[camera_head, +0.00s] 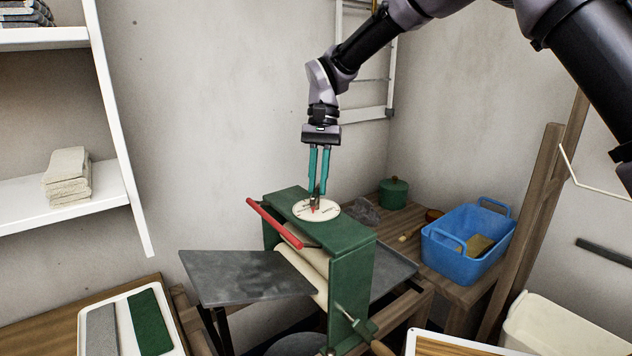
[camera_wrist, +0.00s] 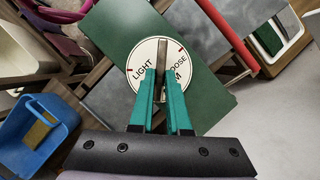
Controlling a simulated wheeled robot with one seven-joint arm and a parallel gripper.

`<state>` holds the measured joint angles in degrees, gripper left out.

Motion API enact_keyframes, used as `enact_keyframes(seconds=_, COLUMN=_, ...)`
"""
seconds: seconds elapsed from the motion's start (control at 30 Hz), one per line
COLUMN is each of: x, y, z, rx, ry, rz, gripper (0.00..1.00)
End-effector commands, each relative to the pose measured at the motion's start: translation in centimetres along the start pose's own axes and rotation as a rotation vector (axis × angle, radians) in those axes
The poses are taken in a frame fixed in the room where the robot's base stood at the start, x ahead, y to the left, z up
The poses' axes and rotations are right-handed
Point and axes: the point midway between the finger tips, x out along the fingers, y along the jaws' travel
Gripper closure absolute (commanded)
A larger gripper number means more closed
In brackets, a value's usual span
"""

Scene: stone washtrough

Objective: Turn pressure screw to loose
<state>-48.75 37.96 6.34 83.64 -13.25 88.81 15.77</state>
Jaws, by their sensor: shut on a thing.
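The pressure screw (camera_wrist: 162,48) is a grey bar standing at the middle of a round white dial (camera_head: 329,210) on top of the green mangle (camera_head: 347,265). In the wrist view, the dial (camera_wrist: 146,53) reads LIGHT at left and a partly covered LOOSE at right; a third word is mostly hidden. Red marks show at its left and upper right. The bar's visible end lies between LIGHT and LOOSE. My gripper (camera_head: 317,192), with teal fingers, points down and is shut on the screw; it also shows in the wrist view (camera_wrist: 162,74). A small red spot shows below the fingertips.
A red lever (camera_head: 275,223) slopes beside the dial. Grey boards (camera_head: 240,278) flank the rollers. A blue basket (camera_head: 462,250) and green lidded pot (camera_head: 393,193) stand on the right-hand bench. White shelves (camera_head: 62,200) are at left. Space around the dial is clear.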

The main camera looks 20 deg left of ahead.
Motion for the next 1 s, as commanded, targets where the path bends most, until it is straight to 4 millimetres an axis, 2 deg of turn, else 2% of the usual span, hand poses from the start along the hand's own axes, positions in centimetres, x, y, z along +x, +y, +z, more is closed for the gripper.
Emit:
enact_keyframes(seconds=0.5, x=0.0, y=0.71, z=0.17, rx=0.434, ry=0.001, rz=-0.181, gripper=1.0)
enact_keyframes(seconds=1.0, x=0.13, y=0.97, z=0.3, rx=0.656, ry=0.001, rz=-0.272, gripper=1.0)
